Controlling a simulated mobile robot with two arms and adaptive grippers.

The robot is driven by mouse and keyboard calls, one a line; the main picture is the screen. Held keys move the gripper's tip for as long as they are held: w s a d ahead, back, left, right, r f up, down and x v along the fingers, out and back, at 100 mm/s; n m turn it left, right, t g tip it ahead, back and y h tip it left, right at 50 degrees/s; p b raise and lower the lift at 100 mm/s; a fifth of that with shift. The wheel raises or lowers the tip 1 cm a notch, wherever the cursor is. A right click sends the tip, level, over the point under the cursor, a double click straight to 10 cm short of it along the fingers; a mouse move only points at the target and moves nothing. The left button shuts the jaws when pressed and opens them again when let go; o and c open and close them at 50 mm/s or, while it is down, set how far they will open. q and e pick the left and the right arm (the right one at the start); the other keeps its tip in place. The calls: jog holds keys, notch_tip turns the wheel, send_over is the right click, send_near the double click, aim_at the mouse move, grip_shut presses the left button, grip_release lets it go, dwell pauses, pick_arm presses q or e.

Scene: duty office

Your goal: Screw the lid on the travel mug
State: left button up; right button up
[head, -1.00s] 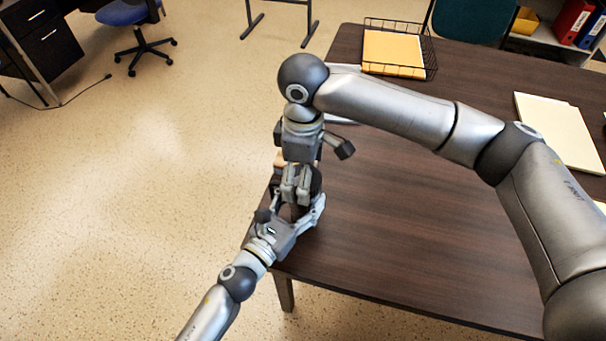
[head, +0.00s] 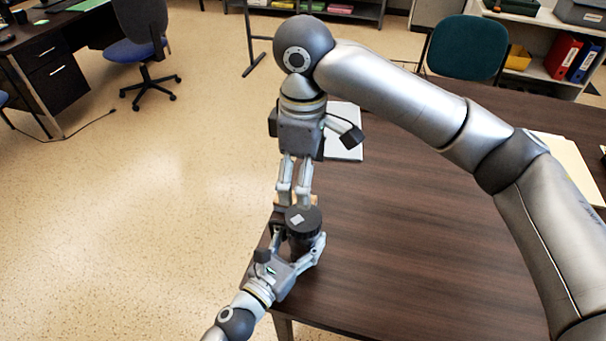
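The travel mug (head: 302,244) is a dark upright cylinder near the left edge of the brown table, mostly hidden by the gripper around it. Its black round lid (head: 309,224), with a pale square mark on top, sits over the mug's mouth; I cannot tell if it is threaded. My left gripper (head: 303,250) is shut around the mug's body from the front left. My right gripper (head: 294,203) hangs just above and behind the lid, pointing down. Its fingers are spread apart with nothing visible between them, and their tips are partly hidden by the lid.
The brown table (head: 400,235) is clear to the right of the mug. A pale paper or folder (head: 345,146) lies behind my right gripper, and a cream folder (head: 570,165) lies at the right. A teal chair (head: 466,47) stands behind the table.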

pick_arm(q)
jog(key=o, duration=0.4)
jog(key=v, duration=1.2)
dwell(0.5)
